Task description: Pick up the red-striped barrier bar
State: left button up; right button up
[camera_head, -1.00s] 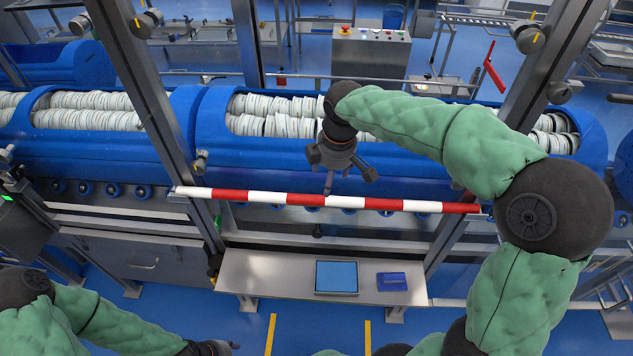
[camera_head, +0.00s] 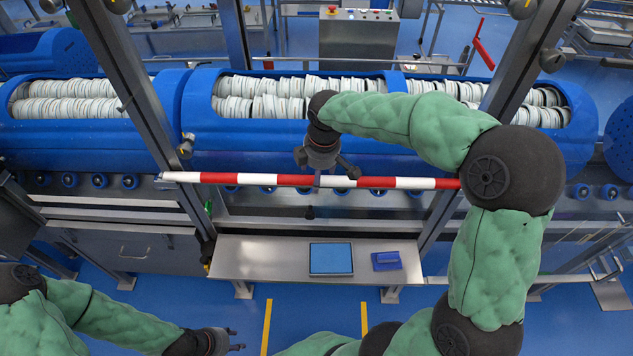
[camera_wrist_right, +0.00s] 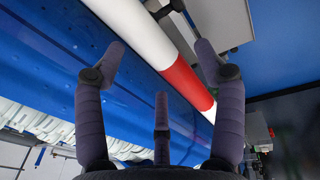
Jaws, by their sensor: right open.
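The red-and-white striped barrier bar (camera_head: 220,178) runs level across the front of the blue tubs, from the left post to near the right post. My right gripper (camera_head: 318,178) hangs at the middle of the bar, with its fingers close to it. In the right wrist view the bar (camera_wrist_right: 182,82) passes diagonally beyond the spread fingers of the right gripper (camera_wrist_right: 158,60), and the right-hand finger overlaps it. The gripper is open and holds nothing; contact cannot be judged. My left gripper (camera_head: 238,340) is low at the bottom, empty, fingers apart, far from the bar.
Blue tubs (camera_head: 200,115) filled with white round pieces stand behind the bar. Metal posts (camera_head: 122,75) rise at both sides. Below is a steel shelf (camera_head: 280,253) with a blue-topped tray (camera_head: 331,258) and a small blue block (camera_head: 386,261).

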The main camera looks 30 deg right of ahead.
jog(key=shift+w+f, duration=0.15)
jog(key=shift+f, duration=0.45)
grip_shut()
jog(key=shift+r, duration=0.1)
jog(key=shift+r, duration=0.1)
